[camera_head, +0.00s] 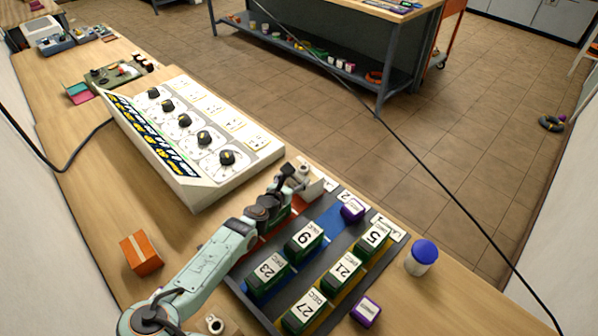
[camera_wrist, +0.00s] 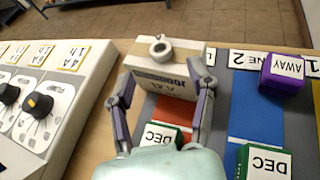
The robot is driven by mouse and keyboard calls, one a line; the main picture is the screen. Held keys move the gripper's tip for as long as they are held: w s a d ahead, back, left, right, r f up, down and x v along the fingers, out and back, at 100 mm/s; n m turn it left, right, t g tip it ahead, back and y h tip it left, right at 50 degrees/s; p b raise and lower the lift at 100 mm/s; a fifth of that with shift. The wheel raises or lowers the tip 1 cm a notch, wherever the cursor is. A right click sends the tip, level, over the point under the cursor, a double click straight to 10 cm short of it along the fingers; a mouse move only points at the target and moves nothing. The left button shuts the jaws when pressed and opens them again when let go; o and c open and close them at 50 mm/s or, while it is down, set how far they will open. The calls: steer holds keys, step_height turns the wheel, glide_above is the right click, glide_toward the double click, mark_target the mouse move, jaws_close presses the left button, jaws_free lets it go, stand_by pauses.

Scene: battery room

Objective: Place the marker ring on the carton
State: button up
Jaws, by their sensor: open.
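The marker ring, a small grey-white ring (camera_wrist: 161,48), appears to rest on top of the carton, a pale box (camera_wrist: 166,82) with a dark printed label and "12 V" on its face. The carton stands at the far end of the red lane; in the head view its pale side (camera_head: 313,189) shows just right of my gripper (camera_head: 290,178). In the wrist view my gripper (camera_wrist: 162,68) is open, with one finger on each side of the carton's face and the ring beyond and between the tips. Whether the fingers touch the carton is not clear.
The grey lane board (camera_head: 246,269) holds several green numbered blocks and a purple block (camera_head: 352,210). A blue-lidded jar (camera_head: 422,257) stands right, an orange box (camera_head: 141,253) left. A white knobbed panel (camera_head: 188,140) stands close to my gripper's left.

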steer(key=s+d+m+g, duration=1.05)
steer(key=s+m, duration=0.45)
steer(key=m, duration=0.2)
steer(key=s+r+m+g+y, duration=0.1)
steer(key=s+r+m+y, duration=0.2)
steer(key=s+r+m, duration=0.3)
steer(key=s+r+m+g+y, duration=0.1)
steer(key=s+r+m, duration=0.6)
steer(key=s, duration=1)
steer(key=shift+s+a+r+y, duration=0.15)
steer(key=shift+a+r+y, duration=0.15)
steer(key=shift+r+y, duration=0.6)
